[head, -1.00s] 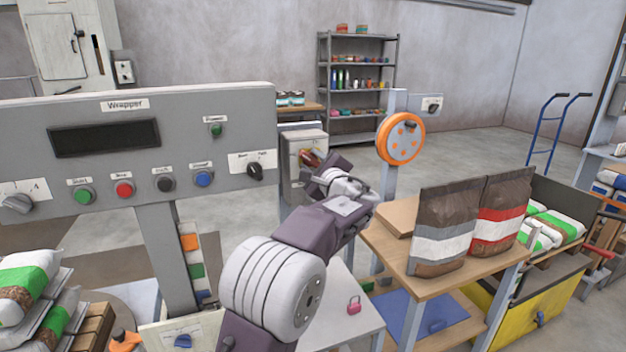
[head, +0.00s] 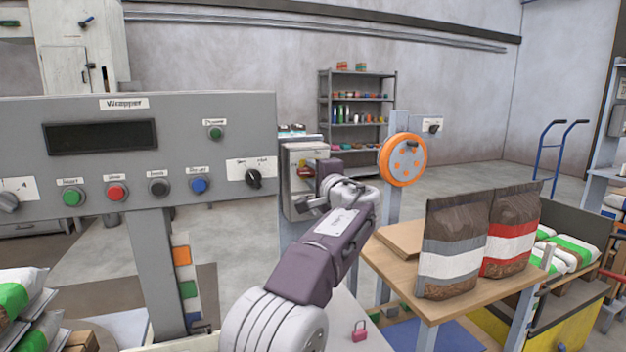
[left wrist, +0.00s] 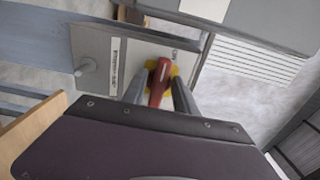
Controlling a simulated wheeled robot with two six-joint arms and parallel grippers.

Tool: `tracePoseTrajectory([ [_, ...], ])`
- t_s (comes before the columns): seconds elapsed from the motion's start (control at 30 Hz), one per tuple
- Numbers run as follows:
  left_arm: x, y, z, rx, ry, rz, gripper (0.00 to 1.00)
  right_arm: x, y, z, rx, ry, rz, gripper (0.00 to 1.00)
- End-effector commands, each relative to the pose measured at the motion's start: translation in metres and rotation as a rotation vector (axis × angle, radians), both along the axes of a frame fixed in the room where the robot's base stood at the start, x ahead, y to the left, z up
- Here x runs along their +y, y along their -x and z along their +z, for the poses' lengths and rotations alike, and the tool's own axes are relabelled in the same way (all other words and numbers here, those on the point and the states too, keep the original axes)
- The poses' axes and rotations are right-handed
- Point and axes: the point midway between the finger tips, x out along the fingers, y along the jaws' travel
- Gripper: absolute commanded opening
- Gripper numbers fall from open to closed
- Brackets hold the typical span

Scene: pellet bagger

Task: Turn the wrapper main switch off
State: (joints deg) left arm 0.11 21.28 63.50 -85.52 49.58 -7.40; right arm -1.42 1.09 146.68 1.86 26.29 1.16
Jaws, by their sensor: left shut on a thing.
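The wrapper main switch is a red handle (left wrist: 159,82) on a yellow disc (left wrist: 175,72), set in the face of a grey box (left wrist: 98,50) with small white labels. In the head view the grey box (head: 294,203) stands just right of the Wrapper panel, and the red handle (head: 305,172) shows small on its front. My left gripper (left wrist: 160,97) has a finger on each side of the red handle and is shut on it. In the head view my left gripper (head: 309,186) is at the box front, its fingertips partly hidden. My right gripper is not in view.
The Wrapper panel (head: 90,180) with several buttons and a black knob (head: 253,178) is close on the left. An orange wheel (head: 403,159) on a post is to the right. A wooden table (head: 400,285) with two bags stands in front right.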

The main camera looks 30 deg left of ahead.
Motion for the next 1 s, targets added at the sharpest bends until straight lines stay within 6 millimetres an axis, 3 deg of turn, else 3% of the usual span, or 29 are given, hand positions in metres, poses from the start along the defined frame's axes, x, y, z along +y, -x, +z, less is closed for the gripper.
tracePoseTrajectory([
  [0.57,0.0,0.0,0.0,-0.019,0.016,0.001,0.0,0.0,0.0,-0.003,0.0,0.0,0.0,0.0],
  [0.6,0.0,0.0,0.0,-0.019,0.016,0.001,0.4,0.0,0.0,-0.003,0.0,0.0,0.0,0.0],
  [0.87,0.0,0.0,0.0,-0.019,0.016,0.001,0.4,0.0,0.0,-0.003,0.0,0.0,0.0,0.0],
  [1.0,-0.013,0.011,-0.001,-0.02,0.015,-0.002,0.4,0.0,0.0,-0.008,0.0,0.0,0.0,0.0],
])
